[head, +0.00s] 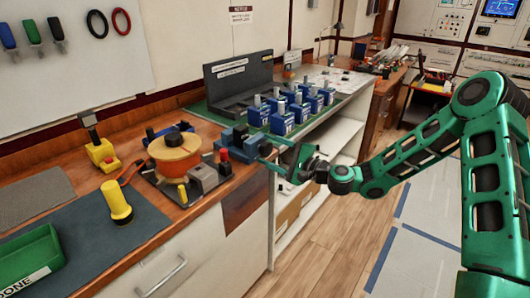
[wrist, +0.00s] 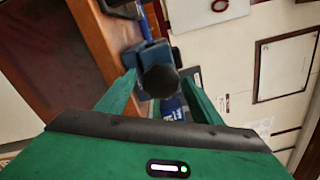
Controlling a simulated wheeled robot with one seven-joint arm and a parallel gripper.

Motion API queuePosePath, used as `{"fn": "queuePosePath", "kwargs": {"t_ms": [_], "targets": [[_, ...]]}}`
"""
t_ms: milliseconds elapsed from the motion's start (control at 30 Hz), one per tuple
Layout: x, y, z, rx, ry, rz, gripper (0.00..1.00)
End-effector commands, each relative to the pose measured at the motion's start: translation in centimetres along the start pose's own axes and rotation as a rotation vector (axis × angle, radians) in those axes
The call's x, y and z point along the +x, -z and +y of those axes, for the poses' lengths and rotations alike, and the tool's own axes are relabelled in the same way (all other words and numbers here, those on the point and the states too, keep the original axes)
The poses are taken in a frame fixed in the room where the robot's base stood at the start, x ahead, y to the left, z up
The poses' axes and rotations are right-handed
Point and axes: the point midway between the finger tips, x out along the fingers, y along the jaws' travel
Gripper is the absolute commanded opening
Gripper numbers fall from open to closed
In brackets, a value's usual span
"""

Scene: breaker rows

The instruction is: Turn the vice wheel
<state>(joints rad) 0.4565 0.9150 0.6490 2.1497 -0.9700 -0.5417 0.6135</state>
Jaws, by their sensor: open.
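A blue bench vice (head: 236,140) sits at the front edge of the wooden bench. Its dark round wheel (head: 265,148) faces the aisle. In the wrist view the wheel (wrist: 160,82) appears as a black disc in front of the blue vice body (wrist: 146,56). My gripper (head: 272,156) is at the wheel, reaching in from the right. In the wrist view my gripper (wrist: 159,78) is open, with one green finger on each side of the wheel. A gap shows between the fingers and the wheel; contact cannot be told.
A green bin (head: 30,262) is at the near left. The floor (head: 330,240) below the arm is clear.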

Motion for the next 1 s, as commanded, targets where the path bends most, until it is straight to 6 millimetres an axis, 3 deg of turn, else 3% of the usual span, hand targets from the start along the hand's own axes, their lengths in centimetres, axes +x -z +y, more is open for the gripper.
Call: {"fn": "queuePosePath", "kwargs": {"t_ms": [600,1000], "targets": [[-9.5,0.4,0.0,0.001,-0.002,0.006,0.60],[-10.5,0.3,0.0,0.000,-0.001,0.003,0.60]]}}
